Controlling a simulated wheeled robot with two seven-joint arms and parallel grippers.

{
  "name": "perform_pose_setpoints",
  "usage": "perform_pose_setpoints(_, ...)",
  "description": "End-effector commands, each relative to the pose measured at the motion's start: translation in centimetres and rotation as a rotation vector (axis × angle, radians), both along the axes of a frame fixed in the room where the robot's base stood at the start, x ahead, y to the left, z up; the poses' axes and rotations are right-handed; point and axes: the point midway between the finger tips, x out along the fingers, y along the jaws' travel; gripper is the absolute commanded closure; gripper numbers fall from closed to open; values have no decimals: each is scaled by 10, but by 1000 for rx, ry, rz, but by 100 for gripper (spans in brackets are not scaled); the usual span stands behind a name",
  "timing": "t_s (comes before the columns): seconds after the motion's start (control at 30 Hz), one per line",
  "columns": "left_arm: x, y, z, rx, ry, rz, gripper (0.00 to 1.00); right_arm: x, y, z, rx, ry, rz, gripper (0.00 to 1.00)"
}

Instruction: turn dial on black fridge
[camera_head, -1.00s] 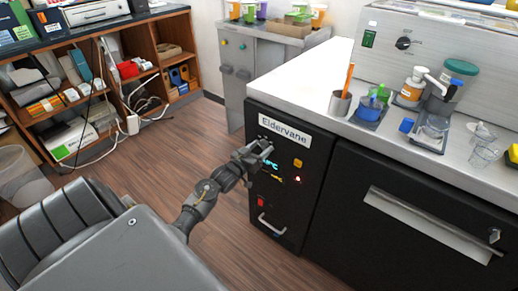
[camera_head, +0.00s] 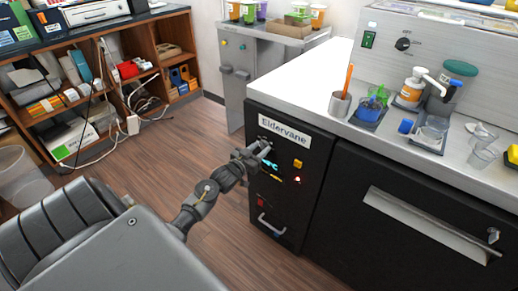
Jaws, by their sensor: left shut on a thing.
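The black fridge (camera_head: 312,165) stands under the counter, with an "Eldervane" label (camera_head: 284,132) at the top of its narrow front panel. My left gripper (camera_head: 261,149) reaches in from the left and is at the panel's upper left, just under the label. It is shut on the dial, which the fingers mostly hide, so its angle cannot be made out. Beside and below the fingers the panel shows a cyan mark (camera_head: 271,165), an orange button (camera_head: 298,163), a small lit red light (camera_head: 297,180) and a red square (camera_head: 261,202). My right gripper is not in view.
A handle (camera_head: 271,225) sits low on the panel. A wide black door (camera_head: 410,200) is to the right. The counter above holds a pen cup (camera_head: 340,103), pump bottle (camera_head: 413,87) and clear cups (camera_head: 482,158). The wooden floor (camera_head: 165,150) at left is open.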

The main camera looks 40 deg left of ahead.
Motion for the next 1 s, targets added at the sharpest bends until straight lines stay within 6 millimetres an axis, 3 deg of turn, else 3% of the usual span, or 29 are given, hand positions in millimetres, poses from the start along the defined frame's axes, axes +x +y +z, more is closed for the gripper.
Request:
perform_pose_setpoints(0.2,0,1,1,196,3,-1,86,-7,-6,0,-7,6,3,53)
perform_pose_setpoints(0.57,0,1,1,540,12,-1,86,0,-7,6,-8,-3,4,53)
perform_pose_setpoints(1.0,0,1,2,958,19,-1,86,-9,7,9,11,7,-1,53)
